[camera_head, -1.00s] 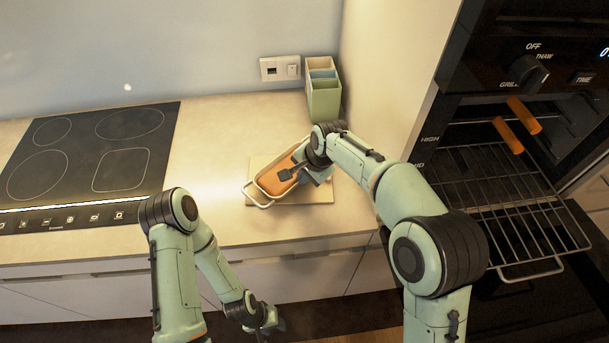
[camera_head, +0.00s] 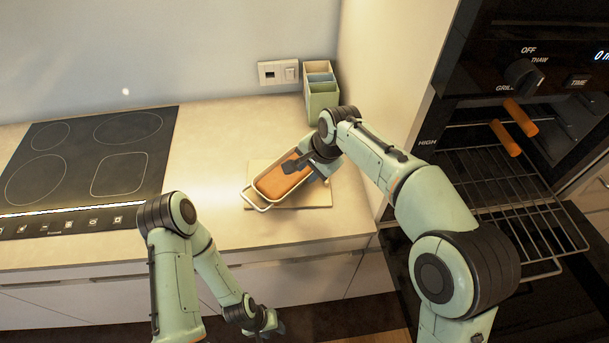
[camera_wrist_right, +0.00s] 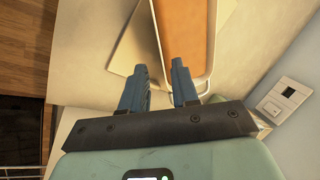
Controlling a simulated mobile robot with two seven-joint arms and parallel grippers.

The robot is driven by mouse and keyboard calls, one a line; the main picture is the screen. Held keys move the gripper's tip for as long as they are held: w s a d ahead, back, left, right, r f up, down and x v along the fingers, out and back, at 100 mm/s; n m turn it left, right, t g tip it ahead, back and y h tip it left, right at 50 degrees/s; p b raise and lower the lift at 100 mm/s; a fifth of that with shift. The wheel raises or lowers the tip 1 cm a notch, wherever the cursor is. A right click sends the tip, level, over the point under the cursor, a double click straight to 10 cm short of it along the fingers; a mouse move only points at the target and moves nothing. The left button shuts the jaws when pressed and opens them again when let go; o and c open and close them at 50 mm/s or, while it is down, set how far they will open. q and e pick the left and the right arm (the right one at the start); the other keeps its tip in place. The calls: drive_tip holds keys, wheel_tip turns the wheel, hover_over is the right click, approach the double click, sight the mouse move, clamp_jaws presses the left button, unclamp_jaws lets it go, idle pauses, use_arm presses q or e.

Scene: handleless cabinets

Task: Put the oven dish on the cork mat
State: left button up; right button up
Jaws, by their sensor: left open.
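The oven dish (camera_head: 280,182), a pale-rimmed rectangular dish with orange-brown contents and wire-like end handles, rests on the cork mat (camera_head: 316,196), a pale square on the counter. The dish lies diagonally, its near-left handle reaching past the mat's left edge. My right gripper (camera_head: 303,162) is at the dish's far-right end, hiding part of it. In the right wrist view its two fingers (camera_wrist_right: 158,84) are apart, one overlapping the dish end (camera_wrist_right: 185,30) and one over the mat (camera_wrist_right: 138,48); nothing is clamped between them. My left gripper (camera_head: 272,328) is open and empty, below the counter front.
A black hob (camera_head: 90,165) lies at left. A green divided holder (camera_head: 321,92) stands at the back by the side wall. At right, the oven is open, with its rack (camera_head: 510,200) pulled out and orange-brown pieces (camera_head: 513,130) above it. Counter left of the mat is clear.

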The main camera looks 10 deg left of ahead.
drive_tip(key=v, duration=0.5)
drive_tip(key=shift+s+d+r, duration=0.1)
drive_tip(key=shift+r, duration=0.15)
